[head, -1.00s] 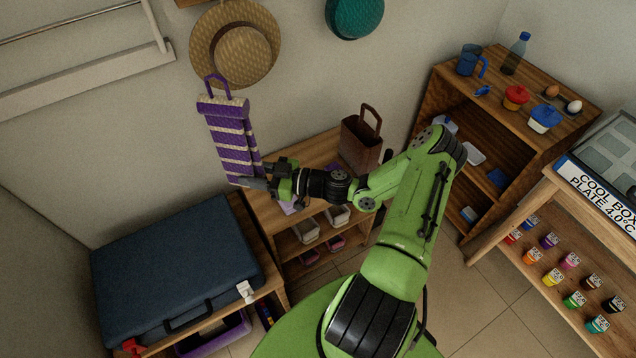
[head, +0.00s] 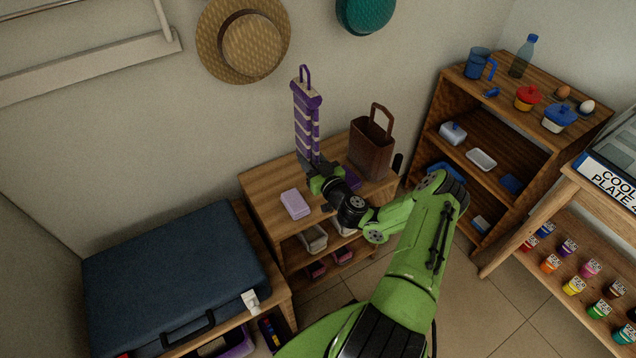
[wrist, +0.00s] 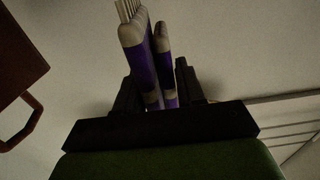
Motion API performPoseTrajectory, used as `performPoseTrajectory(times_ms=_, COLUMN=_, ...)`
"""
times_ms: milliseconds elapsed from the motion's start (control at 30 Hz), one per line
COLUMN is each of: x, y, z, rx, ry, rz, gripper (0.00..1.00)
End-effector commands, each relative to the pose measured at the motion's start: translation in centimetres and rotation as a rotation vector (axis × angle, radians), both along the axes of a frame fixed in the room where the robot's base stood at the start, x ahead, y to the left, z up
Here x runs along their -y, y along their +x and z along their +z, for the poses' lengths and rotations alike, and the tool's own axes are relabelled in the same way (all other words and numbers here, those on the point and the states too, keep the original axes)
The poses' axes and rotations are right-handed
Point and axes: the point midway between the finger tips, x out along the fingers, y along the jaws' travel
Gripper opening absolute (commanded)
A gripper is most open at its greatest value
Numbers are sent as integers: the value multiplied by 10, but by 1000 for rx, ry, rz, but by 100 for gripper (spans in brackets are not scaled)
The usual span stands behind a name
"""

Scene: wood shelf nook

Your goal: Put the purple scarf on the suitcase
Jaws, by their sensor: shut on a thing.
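The purple scarf (head: 306,125), with cream stripes and a purple loop at its top, stands upright above my gripper (head: 316,170). My gripper is shut on its lower end, over the small wooden table. In the wrist view the scarf (wrist: 145,65) rises between the two fingers as purple and cream layers. The suitcase (head: 175,275) is dark blue and lies flat on a wooden stand at the lower left, well apart from my gripper. Its top is bare.
A brown bag (head: 372,155) stands on the small table right of my gripper. A lilac box (head: 295,204) lies at the table's front left. A straw hat (head: 244,40) hangs on the wall. A wooden shelf (head: 480,195) stands at the right. Space above the suitcase is clear.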

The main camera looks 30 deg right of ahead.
Motion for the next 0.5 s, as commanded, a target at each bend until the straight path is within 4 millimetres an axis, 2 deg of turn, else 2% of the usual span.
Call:
performPoseTrajectory(times_ms=33, x=0, y=0, z=-18, rx=-3, ry=3, rz=-3, gripper=5)
performPoseTrajectory(times_ms=100, x=0, y=0, z=-35, rx=-2, ry=2, rz=-1, gripper=5)
performPoseTrajectory(times_ms=267, x=0, y=0, z=-55, rx=0, ry=1, rz=1, gripper=5)
performPoseTrajectory(times_ms=433, x=0, y=0, z=-86, rx=0, ry=1, rz=1, gripper=5)
performPoseTrajectory(times_ms=500, x=-1, y=0, z=-89, rx=0, ry=1, rz=2, gripper=5)
